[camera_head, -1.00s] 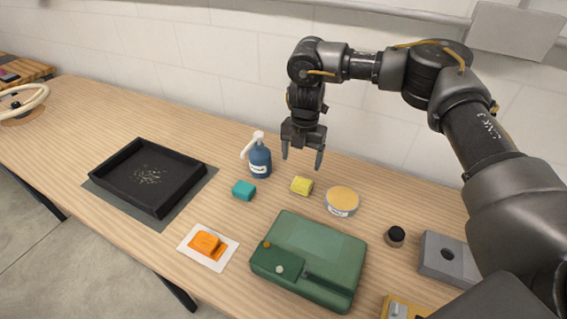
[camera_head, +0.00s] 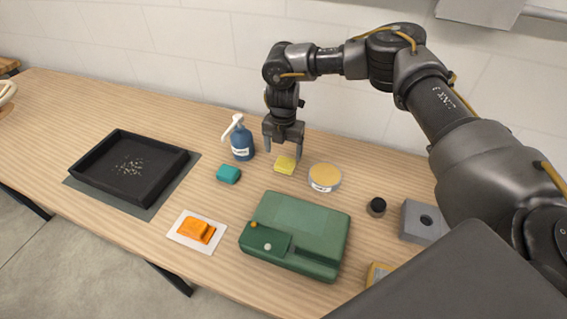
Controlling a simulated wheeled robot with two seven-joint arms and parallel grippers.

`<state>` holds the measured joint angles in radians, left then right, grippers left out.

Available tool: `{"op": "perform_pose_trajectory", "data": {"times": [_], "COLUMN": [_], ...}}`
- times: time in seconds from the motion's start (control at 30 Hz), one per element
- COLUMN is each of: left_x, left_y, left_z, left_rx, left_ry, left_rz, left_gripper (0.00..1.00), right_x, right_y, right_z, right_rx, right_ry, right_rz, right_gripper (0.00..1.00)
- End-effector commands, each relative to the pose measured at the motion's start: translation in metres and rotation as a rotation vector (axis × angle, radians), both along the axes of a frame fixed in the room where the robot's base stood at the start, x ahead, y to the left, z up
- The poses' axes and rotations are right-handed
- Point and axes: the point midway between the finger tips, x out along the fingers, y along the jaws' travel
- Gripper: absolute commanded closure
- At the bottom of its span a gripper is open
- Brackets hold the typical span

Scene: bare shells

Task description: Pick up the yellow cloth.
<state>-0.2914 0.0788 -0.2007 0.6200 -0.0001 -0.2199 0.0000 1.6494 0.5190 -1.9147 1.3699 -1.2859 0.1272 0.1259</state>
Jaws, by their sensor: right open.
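The yellow cloth (camera_head: 285,165), a small folded block, lies on the wooden table between the teal block and the round tin. My right gripper (camera_head: 283,155) points down just above and around the cloth's far side, with its fingers apart. One finger is left of the cloth and the other is near its right end. I cannot tell whether the fingers touch it. My left gripper is not in view.
A blue pump bottle (camera_head: 242,143) stands close left of the gripper, and a teal block (camera_head: 228,174) lies in front of it. A round tin (camera_head: 325,177) sits right of the cloth. A green case (camera_head: 295,235) lies in front. A black tray (camera_head: 128,167) is at left.

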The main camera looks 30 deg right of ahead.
Motion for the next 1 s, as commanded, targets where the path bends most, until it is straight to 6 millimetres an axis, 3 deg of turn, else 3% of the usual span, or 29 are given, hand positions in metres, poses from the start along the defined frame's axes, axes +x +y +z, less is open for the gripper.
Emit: {"op": "perform_pose_trajectory", "data": {"times": [0.03,0.13,0.4,0.57,0.9,1.0], "left_x": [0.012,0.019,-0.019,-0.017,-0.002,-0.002], "left_y": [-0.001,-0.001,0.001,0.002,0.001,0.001], "left_z": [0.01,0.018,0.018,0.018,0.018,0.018], "left_rx": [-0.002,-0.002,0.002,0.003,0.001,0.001], "left_ry": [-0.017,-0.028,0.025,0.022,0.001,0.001], "left_rz": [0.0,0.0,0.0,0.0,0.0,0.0], "left_gripper": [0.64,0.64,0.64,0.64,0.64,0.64], "right_x": [-0.001,-0.002,-0.001,-0.001,-0.001,-0.001], "right_y": [-0.001,-0.002,-0.002,-0.002,-0.002,-0.002], "right_z": [-0.003,-0.019,-0.041,-0.041,-0.041,-0.041], "right_rx": [-0.001,-0.002,0.0,0.0,0.0,0.0], "right_ry": [0.003,0.004,0.0,0.0,0.0,0.0], "right_rz": [-0.001,-0.001,-0.002,-0.003,-0.004,-0.004], "right_gripper": [0.22,0.22,0.22,0.22,0.66,0.7]}}
